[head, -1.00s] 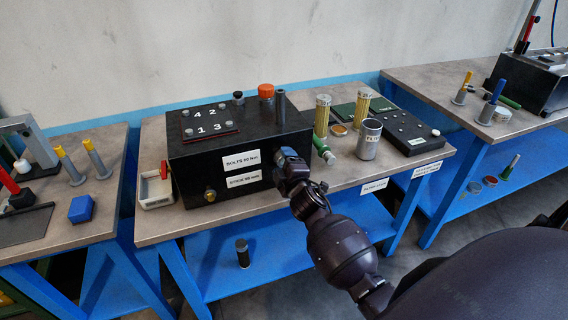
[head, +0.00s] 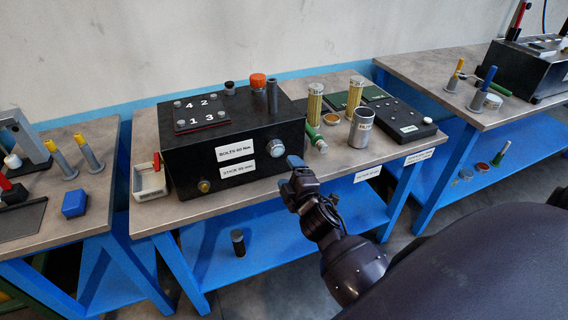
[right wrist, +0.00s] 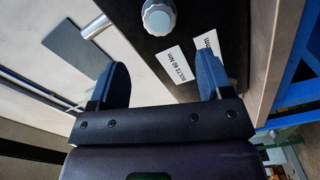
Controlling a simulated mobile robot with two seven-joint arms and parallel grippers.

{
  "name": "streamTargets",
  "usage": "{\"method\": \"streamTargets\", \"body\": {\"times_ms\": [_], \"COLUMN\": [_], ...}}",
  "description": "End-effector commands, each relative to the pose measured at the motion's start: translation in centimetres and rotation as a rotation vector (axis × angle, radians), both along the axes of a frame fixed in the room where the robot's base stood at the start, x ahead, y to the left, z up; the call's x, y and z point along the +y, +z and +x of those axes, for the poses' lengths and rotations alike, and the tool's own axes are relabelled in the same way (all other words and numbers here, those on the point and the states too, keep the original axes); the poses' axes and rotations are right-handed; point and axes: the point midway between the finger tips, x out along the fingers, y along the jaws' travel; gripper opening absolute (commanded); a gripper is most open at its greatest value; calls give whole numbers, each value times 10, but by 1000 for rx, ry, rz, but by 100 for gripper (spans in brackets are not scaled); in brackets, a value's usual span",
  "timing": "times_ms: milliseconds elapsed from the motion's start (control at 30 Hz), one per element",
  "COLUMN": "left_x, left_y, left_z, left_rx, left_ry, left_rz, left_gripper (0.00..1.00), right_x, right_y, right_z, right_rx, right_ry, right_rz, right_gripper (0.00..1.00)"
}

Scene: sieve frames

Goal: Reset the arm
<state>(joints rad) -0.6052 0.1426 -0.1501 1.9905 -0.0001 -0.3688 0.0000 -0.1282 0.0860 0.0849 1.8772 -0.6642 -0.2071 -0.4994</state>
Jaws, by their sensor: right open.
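My right gripper (head: 294,166) is in front of the black box (head: 190,160) on the middle bench, near the box's lower right front corner. In the right wrist view its two blue-tipped fingers (right wrist: 160,85) are apart with nothing between them. A grey knob (right wrist: 158,16) and the "BOLTS 60 Nm" label (right wrist: 178,72) on the box front show beyond the fingers. The knob also shows in the head view (head: 275,148). My left gripper is not in view.
On the middle bench (head: 330,175) stand a grey cup (head: 362,128), two yellow filter cylinders (head: 315,103), a green-handled tool (head: 315,138) and a white bin (head: 150,181). A dark cylinder (head: 238,243) stands on the blue lower shelf. Side benches stand left and right.

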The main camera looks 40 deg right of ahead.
Motion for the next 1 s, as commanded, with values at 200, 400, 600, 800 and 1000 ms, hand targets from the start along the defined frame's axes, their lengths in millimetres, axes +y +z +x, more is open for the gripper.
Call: {"method": "streamTargets", "body": {"times_ms": [200, 400, 600, 800, 1000], "left_x": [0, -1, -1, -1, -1], "left_y": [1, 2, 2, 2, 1], "left_z": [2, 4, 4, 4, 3], "left_rx": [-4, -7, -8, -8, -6], "left_ry": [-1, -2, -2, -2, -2], "left_rz": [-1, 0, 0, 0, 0], "left_gripper": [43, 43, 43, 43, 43], "right_x": [4, 4, 4, 4, 4], "right_y": [0, 0, 0, 0, -3], "right_z": [-14, -16, -15, -15, -15], "right_rx": [0, 0, 0, -1, -18], "right_ry": [0, 0, 0, 0, -7], "right_rz": [0, 0, 0, 3, 189], "right_gripper": [73, 73, 73, 73, 73]}}
